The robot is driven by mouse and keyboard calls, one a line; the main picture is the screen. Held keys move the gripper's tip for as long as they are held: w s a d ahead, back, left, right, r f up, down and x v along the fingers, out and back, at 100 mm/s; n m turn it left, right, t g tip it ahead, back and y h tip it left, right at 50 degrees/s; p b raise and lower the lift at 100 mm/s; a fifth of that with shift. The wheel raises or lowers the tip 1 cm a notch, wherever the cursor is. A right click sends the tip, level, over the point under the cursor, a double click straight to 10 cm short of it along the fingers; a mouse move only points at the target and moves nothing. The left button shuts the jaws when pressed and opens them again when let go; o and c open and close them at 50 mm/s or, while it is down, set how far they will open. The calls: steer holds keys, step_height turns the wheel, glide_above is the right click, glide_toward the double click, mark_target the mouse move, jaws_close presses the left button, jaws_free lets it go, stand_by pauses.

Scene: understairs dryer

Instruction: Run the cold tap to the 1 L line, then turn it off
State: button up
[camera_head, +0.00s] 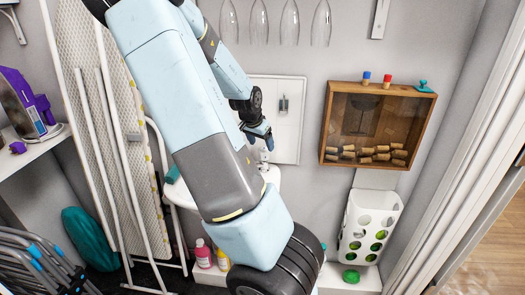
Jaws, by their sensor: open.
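My gripper (262,133) is open, in front of the wall panel and just above the white basin. I see nothing between its fingers. The white basin (186,194) shows only in part, because my arm covers most of it. A small grey metal piece (263,157), perhaps part of the tap, shows just below my gripper. I cannot tell whether it touches it. The cold tap's handle, any running water and any vessel with a 1 L line cannot be made out.
A wooden cork box (374,170) hangs on the wall at right, above a white holder (345,232). Glasses (290,22) hang overhead. An ironing board (112,130) and a purple iron (22,100) are at left. A pink bottle (203,254) stands low beside my arm.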

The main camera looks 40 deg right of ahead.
mark_target(264, 150)
steer(key=shift+x, duration=2.25)
steer(key=c, duration=1)
